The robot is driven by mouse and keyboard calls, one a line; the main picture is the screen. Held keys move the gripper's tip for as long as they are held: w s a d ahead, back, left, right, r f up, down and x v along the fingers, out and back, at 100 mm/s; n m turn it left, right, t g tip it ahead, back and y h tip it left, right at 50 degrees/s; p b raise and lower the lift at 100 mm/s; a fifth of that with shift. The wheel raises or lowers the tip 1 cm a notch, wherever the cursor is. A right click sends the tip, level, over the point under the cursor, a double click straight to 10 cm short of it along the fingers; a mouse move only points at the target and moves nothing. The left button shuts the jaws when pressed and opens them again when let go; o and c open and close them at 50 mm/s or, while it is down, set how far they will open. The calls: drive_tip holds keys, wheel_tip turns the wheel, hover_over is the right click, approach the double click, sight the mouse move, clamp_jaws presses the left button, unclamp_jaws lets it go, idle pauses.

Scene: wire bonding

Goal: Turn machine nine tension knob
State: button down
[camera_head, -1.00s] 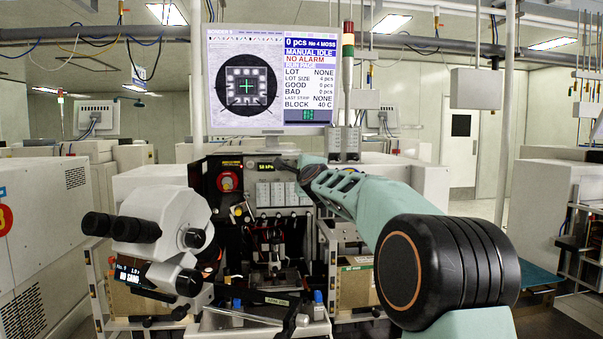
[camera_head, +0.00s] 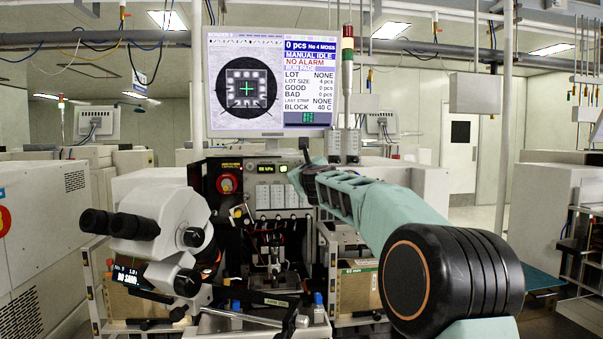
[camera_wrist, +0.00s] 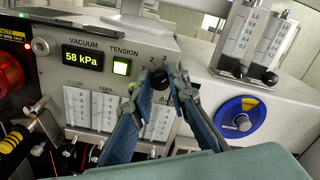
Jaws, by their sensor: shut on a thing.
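The tension knob (camera_wrist: 160,80) is a small black knob with a numbered scale on the light panel, right of the TENSION label and a lit green square button (camera_wrist: 122,67). In the wrist view, my gripper (camera_wrist: 161,74) has its two blue fingers on either side of the knob, shut on it. The fingers hide parts of the knob and scale, so its pointer cannot be read. The vacuum display (camera_wrist: 83,60) reads 58 kPa. In the head view, my arm hides the knob; the machine's front (camera_head: 235,165) shows left of it.
A blue dial with a yellow mark (camera_wrist: 240,117) and two flow gauges (camera_wrist: 240,45) stand right of the knob. A red knob (camera_wrist: 8,72) is at the left. In the head view, a white microscope (camera_head: 165,235) stands at left and a monitor (camera_head: 270,85) above.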

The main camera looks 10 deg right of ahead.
drive_tip(key=shift+m+b, duration=0.65)
drive_tip(key=shift+m, duration=3.55)
drive_tip(key=c, duration=1.8)
unclamp_jaws()
drive_tip(key=shift+c, duration=0.2)
drive_tip(key=shift+s, duration=0.1)
